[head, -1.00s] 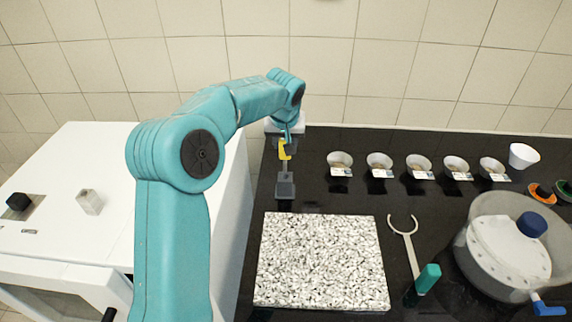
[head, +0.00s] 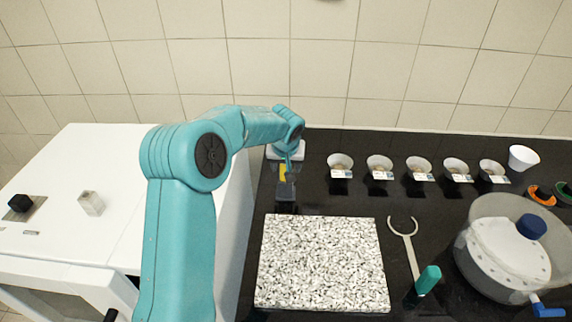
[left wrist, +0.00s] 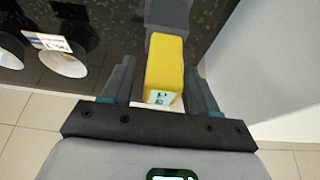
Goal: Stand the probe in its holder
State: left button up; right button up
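The yellow probe (head: 283,171), with a small pale display, is at the back left of the black bench. It also shows in the left wrist view (left wrist: 165,66). Its lower end meets the dark grey holder (head: 286,191), which also shows in the left wrist view (left wrist: 167,14); how deep the probe sits is hidden. My left gripper (left wrist: 160,82) has its fingers on either side of the probe, with a visible gap at the left finger, so it looks open around it. My right gripper is not in view.
A speckled slab (head: 320,262) lies in front of the holder. Several small bowls (head: 380,162) line the back. A large round pot (head: 505,250) stands at right. A white cabinet (head: 110,190) is at left.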

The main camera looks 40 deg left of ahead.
pick_arm(q)
jog(key=shift+s+r, duration=0.15)
jog(key=shift+r, duration=0.15)
jog(key=shift+d+r, duration=0.1)
jog(key=shift+r, duration=0.15)
jog(key=b+v, duration=0.1)
jog(key=v, duration=1)
jog(key=shift+d, duration=0.1)
jog(key=shift+s+r, duration=0.1)
jog(key=shift+r, duration=0.05)
jog(key=shift+d+r, duration=0.1)
jog(key=shift+d, duration=0.05)
